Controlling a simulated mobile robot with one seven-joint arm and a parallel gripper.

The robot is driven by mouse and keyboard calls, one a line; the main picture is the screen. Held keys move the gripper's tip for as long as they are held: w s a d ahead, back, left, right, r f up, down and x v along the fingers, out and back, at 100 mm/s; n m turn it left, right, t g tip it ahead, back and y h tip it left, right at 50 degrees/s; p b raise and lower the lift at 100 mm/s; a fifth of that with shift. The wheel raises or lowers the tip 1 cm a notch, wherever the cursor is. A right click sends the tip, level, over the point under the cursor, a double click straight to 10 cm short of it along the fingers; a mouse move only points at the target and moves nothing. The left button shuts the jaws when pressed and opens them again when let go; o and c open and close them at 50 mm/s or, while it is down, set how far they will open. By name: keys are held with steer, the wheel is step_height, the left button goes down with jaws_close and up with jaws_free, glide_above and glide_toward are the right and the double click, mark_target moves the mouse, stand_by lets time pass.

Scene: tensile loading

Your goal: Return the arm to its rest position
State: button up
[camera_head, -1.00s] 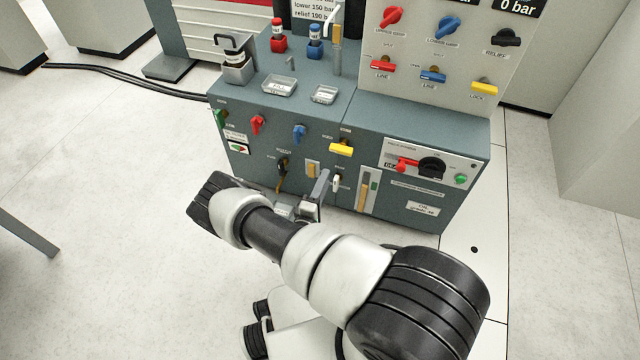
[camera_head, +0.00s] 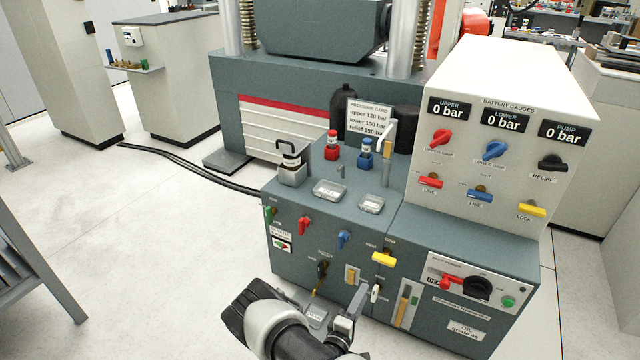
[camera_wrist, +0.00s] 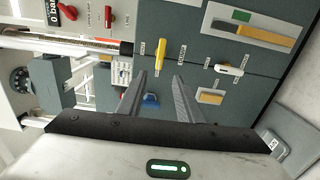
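My arm shows at the bottom of the head view, in front of the low cabinet (camera_head: 420,250). My gripper (camera_wrist: 160,78) shows in the wrist view with its two fingers apart and nothing between them. Past the fingertips is the cabinet's front, with a yellow handle (camera_wrist: 161,52), a white handle (camera_wrist: 230,70) and a blue knob (camera_wrist: 150,100). The fingers appear apart from these, though the exact gap cannot be told. In the head view my forearm partly hides the gripper.
The gauge panel (camera_head: 510,130) reads 0 bar on all three displays. Red and blue bottles, small trays and a pressure card (camera_head: 368,118) stand on the cabinet. The loading frame (camera_head: 290,90) is behind. A grey table (camera_head: 50,250) stands left; the floor between (camera_head: 170,260) is clear.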

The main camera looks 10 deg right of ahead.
steer(key=w+a+r+m+g+y, duration=0.4)
steer(key=w+a+r+m, duration=0.25)
steer(key=w+r, duration=0.4)
steer(key=a+r+m+g+y, duration=0.1)
steer(key=a+r+y, duration=0.2)
steer(key=r, duration=0.7)
steer(key=a+r+m+y, duration=0.2)
steer(key=a+r+y, duration=0.15)
steer(key=r, duration=0.65)
steer(key=s+r+g+y, duration=0.2)
steer(key=s+r, duration=1.4)
steer(key=s, duration=0.1)
steer(key=s+d+r+m+g+h, duration=0.1)
steer(key=s+d+r, duration=0.15)
steer(key=s, duration=0.75)
steer(key=s+d+r+g+h, duration=0.1)
steer(key=s+d, duration=0.2)
steer(key=s, duration=0.7)
step_height(320, 180, up, 28)
steer(key=p, duration=2.8)
steer(key=shift+w+a+f, duration=0.15)
steer(key=shift+w+f, duration=0.05)
steer(key=shift+w, duration=0.05)
